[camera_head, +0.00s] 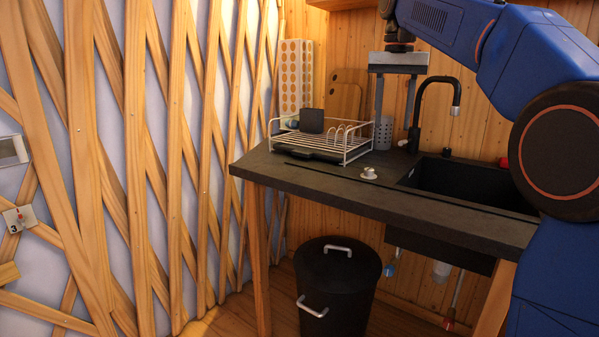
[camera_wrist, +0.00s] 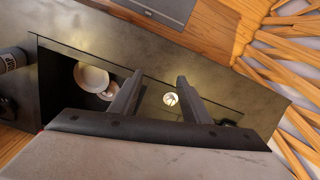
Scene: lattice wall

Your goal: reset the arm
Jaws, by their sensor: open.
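My gripper (camera_head: 394,112) hangs fingers-down in the head view, above the back of the dark counter, with its two fingers apart and nothing between them. It also shows in the wrist view (camera_wrist: 160,80), with both fingers spread. My blue arm reaches in from the right of the head view. The fingers appear in front of the wall behind the counter, and I cannot tell their exact height over it.
A wire dish rack (camera_head: 320,140) stands on the dark counter (camera_head: 400,192), left of a black tap (camera_head: 437,85) and sink (camera_head: 470,180). A small white object (camera_head: 369,173) lies near the front. White dishes (camera_wrist: 90,77) sit in the sink. A black bin (camera_head: 338,285) stands below.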

